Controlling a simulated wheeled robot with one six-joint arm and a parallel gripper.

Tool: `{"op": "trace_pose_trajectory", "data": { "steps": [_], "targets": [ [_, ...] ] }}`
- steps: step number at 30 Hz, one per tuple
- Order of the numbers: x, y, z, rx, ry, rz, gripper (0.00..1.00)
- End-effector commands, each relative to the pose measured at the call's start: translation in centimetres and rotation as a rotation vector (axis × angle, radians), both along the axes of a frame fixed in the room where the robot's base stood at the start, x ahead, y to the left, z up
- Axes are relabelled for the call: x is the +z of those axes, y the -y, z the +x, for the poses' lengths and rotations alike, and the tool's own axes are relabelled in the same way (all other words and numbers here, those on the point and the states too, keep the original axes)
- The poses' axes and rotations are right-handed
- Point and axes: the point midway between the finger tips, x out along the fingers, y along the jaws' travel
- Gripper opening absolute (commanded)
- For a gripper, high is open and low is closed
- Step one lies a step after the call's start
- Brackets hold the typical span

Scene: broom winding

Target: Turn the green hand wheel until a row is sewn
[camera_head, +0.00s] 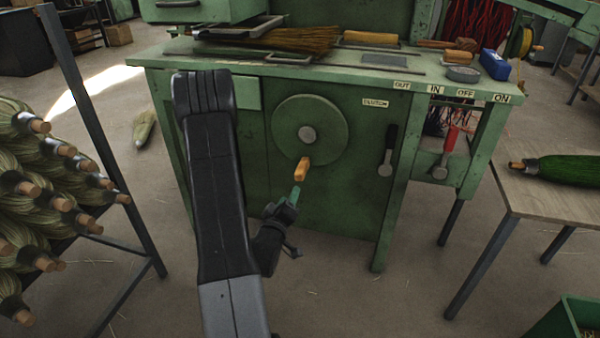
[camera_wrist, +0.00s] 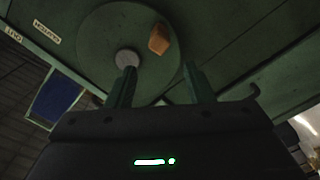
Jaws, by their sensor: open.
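The green hand wheel (camera_head: 325,118) is a round disc on the front panel of the green machine, with a grey hub (camera_head: 308,134) at its centre. Its wooden crank handle (camera_head: 302,169) sticks out near the lower edge. The wheel (camera_wrist: 95,50) and handle (camera_wrist: 159,39) also show in the wrist view. My gripper (camera_head: 294,196) is just below the handle in the head view. In the wrist view, its two green fingers (camera_wrist: 158,88) are spread apart with nothing between them, and the handle lies beyond their tips. A broom (camera_head: 285,39) lies on the machine's top.
A black clutch lever (camera_head: 388,150) and a red-handled lever (camera_head: 448,146) are right of the wheel. A rack of brooms (camera_head: 45,190) stands at left. A wooden table (camera_head: 548,196) with a green broom (camera_head: 570,169) stands at right. Open floor lies in front of the machine.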

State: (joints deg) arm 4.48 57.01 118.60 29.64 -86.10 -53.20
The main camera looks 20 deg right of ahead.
Motion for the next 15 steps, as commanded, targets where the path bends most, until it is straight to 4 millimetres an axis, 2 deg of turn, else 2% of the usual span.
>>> {"op": "trace_pose_trajectory", "data": {
  "steps": [3, 9, 15],
  "targets": [
    [0.13, -0.13, -0.25, 0.000, 0.129, 0.191, 0.47],
    [0.19, -0.27, -0.58, -0.001, 0.311, 0.460, 0.47],
    [0.21, -0.30, -0.68, -0.001, 0.395, 0.583, 0.47]
  ]
}}
